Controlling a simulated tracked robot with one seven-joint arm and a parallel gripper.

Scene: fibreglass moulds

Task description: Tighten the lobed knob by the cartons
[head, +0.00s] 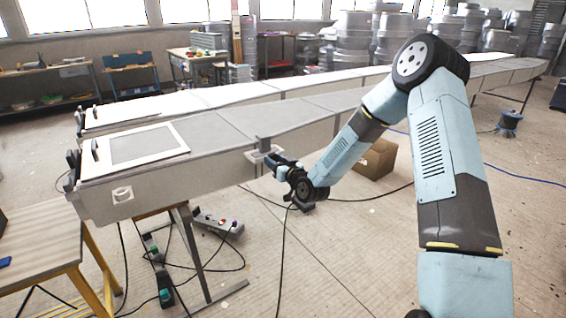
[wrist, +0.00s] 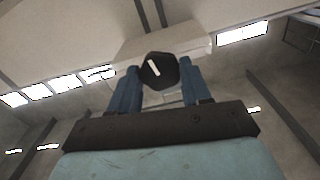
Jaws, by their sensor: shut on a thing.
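The dark lobed knob (wrist: 158,70) shows in the wrist view, with a white mark on its face. It sits between the two blue fingers of my gripper (wrist: 158,85), which is shut on it. Behind it is a pale block (wrist: 190,42) on the mould's side. In the head view my gripper (head: 274,163) is at the near side wall of the long grey mould (head: 225,163), by a small bracket (head: 263,146). The knob is hidden there by the fingers. A brown carton (head: 376,158) stands on the floor behind my forearm.
A second long mould (head: 240,92) runs behind the near one. A wooden table (head: 40,232) stands at the lower left. Cables and power strips (head: 217,222) lie on the floor below the mould. A cable reel (head: 509,122) stands at the right.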

